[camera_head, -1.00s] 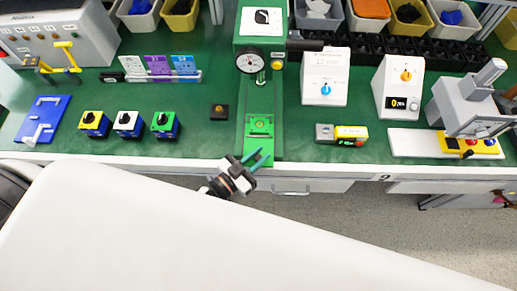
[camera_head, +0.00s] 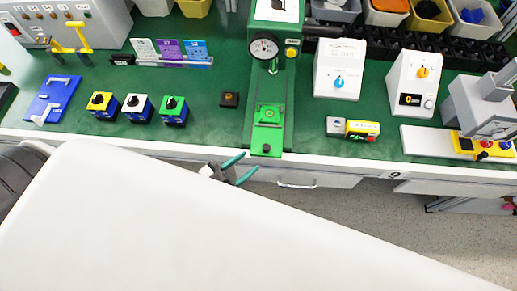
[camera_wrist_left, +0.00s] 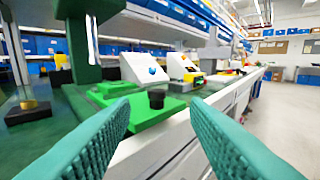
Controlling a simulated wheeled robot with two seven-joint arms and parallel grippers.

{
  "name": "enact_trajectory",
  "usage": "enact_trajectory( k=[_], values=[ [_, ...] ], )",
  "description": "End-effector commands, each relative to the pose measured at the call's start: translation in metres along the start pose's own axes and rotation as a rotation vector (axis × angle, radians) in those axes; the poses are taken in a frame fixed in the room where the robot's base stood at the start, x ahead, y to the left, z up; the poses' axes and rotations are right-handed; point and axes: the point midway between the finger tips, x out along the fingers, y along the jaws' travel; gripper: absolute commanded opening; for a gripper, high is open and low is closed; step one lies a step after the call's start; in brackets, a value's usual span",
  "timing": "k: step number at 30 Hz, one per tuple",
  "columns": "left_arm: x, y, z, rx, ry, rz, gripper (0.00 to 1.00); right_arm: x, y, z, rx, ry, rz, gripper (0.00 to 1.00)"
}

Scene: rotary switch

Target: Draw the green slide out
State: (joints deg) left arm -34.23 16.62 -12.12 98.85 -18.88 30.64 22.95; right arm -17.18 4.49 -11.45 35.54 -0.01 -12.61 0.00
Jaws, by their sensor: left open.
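The green slide (camera_head: 267,138) is a bright green plate at the foot of the green press (camera_head: 265,75) with the round dial, its front end at the bench's front edge. A small black knob stands on its front end; in the left wrist view the knob (camera_wrist_left: 156,99) rises from the slide (camera_wrist_left: 142,122). My left gripper (camera_head: 241,168) has its two teal fingers spread, in front of the bench edge and just left of the slide's end. In the left wrist view the open fingers (camera_wrist_left: 165,135) frame the knob, which lies beyond them, apart. My right gripper is not in view.
Three rotary switch boxes (camera_head: 137,107) and a small black button block (camera_head: 229,99) stand left of the press. A yellow and grey box (camera_head: 352,128) and two white dial units (camera_head: 339,69) stand right. The white bench edge (camera_head: 340,166) runs below the slide.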

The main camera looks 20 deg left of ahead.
Motion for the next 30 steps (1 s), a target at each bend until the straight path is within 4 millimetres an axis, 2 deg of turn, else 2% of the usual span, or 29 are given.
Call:
enact_trajectory(
  k=[3, 9, 26, 28, 30],
  values=[
    [-0.022, -0.001, -0.002, -0.001, 0.002, -0.001, 0.42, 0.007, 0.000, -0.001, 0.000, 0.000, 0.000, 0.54],
    [-0.039, -0.001, 0.000, -0.001, -0.001, 0.000, 0.42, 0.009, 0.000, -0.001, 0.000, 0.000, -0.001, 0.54],
    [-0.041, 0.000, 0.000, -0.001, 0.000, 0.000, 0.42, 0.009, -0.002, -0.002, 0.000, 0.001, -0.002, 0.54],
    [-0.041, 0.001, -0.006, -0.001, 0.014, 0.008, 0.42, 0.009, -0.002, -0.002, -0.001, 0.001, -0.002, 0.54],
    [-0.043, 0.006, -0.023, -0.003, 0.058, 0.030, 0.42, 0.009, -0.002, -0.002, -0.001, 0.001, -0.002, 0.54]
  ],
)
